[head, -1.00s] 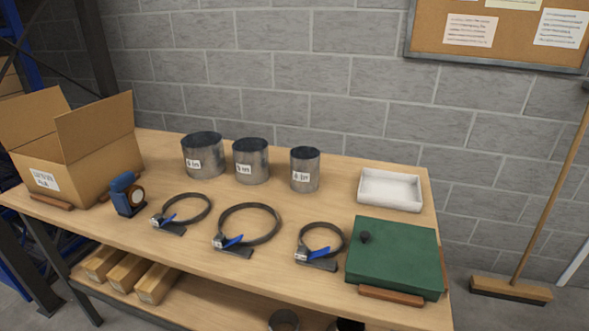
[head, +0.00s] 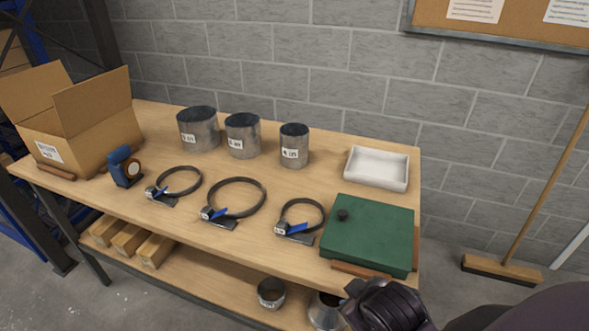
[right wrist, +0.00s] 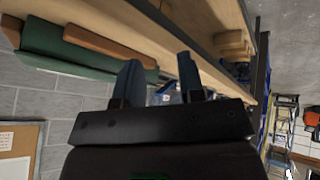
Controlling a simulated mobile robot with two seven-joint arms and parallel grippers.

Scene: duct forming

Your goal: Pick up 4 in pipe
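The 4 in pipe (head: 294,147) is a short grey metal cylinder with a white label. It stands upright on the wooden table, rightmost and narrowest of three pipes. My right arm's dark end (head: 385,305) enters the head view at the bottom right, off the table's front edge and well away from the pipe. In the right wrist view my right gripper (right wrist: 160,78) has its two fingers apart, with nothing between them. The pipe cannot be made out in that view. My left gripper is not in view.
Clamp rings (head: 302,215) lie in front of the pipes. A green box (head: 370,235) and a white tray (head: 377,168) are at the right. A cardboard box (head: 95,130) is at the left. A ring (head: 271,292) and a cone-shaped piece (head: 326,310) sit below.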

